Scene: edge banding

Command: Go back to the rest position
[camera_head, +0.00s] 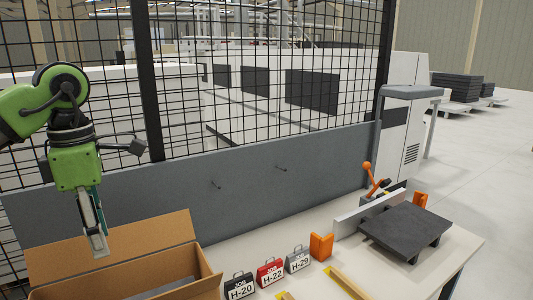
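My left gripper (97,246) hangs from the green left arm at the left of the head view, fingers pointing down. Its fingertips are in front of the back flap of an open cardboard box (180,229). The fingers show nearly edge-on, so I cannot tell whether they are open or shut. I see nothing held in them. My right gripper and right arm are out of view.
Three cases stand on the table (400,284): black H-20 (239,286), red H-22 (270,273) and grey H-29 (298,260). Orange blocks (321,246), a dark panel (405,231) and an orange-handled clamp (372,180) are to the right. A mesh fence (280,165) stands behind.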

